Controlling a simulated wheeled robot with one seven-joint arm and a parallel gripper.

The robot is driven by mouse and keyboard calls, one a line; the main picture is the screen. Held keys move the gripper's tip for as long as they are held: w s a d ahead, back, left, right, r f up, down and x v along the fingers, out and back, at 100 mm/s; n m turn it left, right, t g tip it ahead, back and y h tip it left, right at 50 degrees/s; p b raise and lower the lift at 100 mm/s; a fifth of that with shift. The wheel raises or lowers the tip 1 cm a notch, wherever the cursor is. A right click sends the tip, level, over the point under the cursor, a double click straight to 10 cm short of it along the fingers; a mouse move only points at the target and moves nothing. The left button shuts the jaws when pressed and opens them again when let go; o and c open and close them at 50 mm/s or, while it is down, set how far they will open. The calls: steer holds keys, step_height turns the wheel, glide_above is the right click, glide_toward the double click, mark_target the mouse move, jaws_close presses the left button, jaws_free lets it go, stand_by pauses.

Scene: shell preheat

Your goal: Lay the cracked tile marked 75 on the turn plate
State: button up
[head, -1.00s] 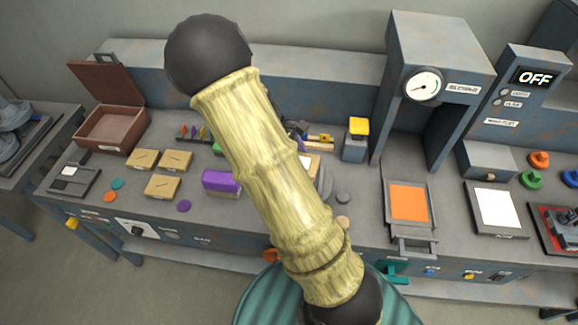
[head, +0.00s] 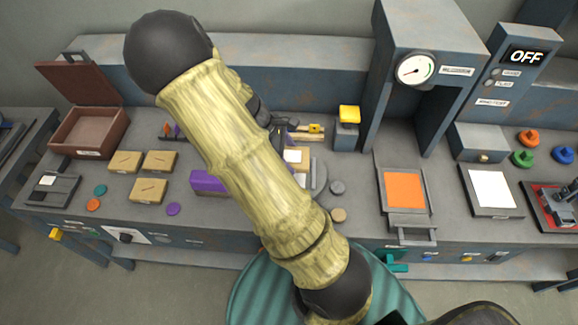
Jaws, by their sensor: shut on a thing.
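Three tan tiles with dark line marks, a back left tile (head: 125,161), a back right tile (head: 160,161) and a front tile (head: 148,190), lie flat on the bench at the left. Their marks are too small to read, so I cannot tell which is 75. A round grey plate (head: 320,178), perhaps the turn plate, shows partly behind my arm. A pale tile-like piece (head: 294,156) lies close to its left, partly covered. My thick yellowish arm crosses the middle of the view and hides my gripper and whatever it holds.
An open brown box (head: 90,130) stands at the left, and a purple block (head: 207,182) sits beside my arm. A grey press with a gauge (head: 416,69) rises at the right.

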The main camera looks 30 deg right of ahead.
steer(key=shift+f, duration=0.8)
steer(key=shift+f, duration=1.9)
steer(key=o, duration=1.3)
steer(key=shift+f, duration=0.1)
steer(key=shift+c, duration=0.2)
steer(key=v, duration=1.2)
